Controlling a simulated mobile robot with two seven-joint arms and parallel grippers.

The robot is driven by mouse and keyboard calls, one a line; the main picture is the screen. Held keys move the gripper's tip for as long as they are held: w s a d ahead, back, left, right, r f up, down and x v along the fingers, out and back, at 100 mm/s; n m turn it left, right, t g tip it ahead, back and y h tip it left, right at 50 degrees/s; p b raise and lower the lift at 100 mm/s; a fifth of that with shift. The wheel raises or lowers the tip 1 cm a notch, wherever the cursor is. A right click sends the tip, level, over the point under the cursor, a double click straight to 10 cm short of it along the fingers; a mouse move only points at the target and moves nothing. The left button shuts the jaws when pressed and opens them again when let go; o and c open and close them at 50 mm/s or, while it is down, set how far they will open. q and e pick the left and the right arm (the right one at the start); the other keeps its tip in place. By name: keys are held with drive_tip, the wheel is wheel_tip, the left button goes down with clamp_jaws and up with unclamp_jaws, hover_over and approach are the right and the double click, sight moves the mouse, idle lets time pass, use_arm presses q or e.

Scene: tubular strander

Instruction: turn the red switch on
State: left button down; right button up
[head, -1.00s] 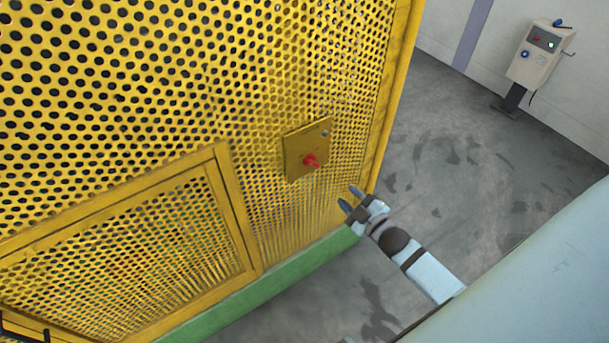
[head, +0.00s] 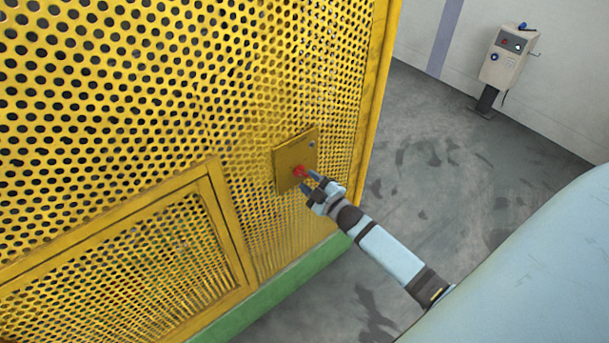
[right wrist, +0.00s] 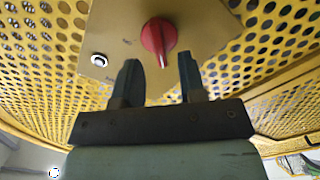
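The red switch (head: 299,171) is a rotary knob on a yellow plate (head: 287,163) fixed to the perforated yellow machine guard. In the right wrist view the red switch (right wrist: 158,38) stands just beyond and between the two fingertips, its pointer end toward the gripper. My right gripper (head: 309,180) is open, with its fingertips close to the knob. The fingers (right wrist: 158,62) also show apart in the right wrist view, with nothing held between them. I cannot tell whether a finger touches the knob. My left gripper is not in view.
The yellow perforated guard (head: 120,90) fills the left, above a green base strip (head: 285,290). A round keyhole-like fitting (right wrist: 99,60) is on the switch plate. A grey control pedestal (head: 508,57) stands by the far wall. Grey floor (head: 430,170) lies open to the right.

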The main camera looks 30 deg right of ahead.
sight(301, 173)
drive_tip(key=shift+w+a, duration=0.15)
drive_tip(key=shift+w, duration=1.2)
clamp_jaws()
